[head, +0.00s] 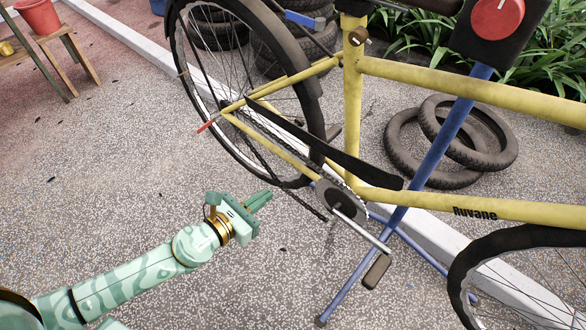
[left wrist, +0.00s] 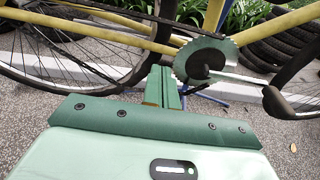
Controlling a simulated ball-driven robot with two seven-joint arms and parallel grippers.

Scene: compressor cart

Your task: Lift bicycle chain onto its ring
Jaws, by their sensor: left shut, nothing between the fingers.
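A yellow bicycle (head: 353,110) hangs on a blue stand. Its dark chainring (head: 338,200), with crank and pedal, sits low on the frame. The dark chain (head: 308,207) sags in a slack line from the rear wheel and hangs down just left of the ring. My left gripper (head: 268,196) is shut and empty, left of the chain and ring, pointing toward them. My right gripper is not in view.
A black chain guard (head: 330,150) runs above the chain. The blue stand leg (head: 350,278) and pedal (head: 377,271) are right of the gripper. Loose tyres (head: 400,158) lie behind the curb. The speckled ground at left is open.

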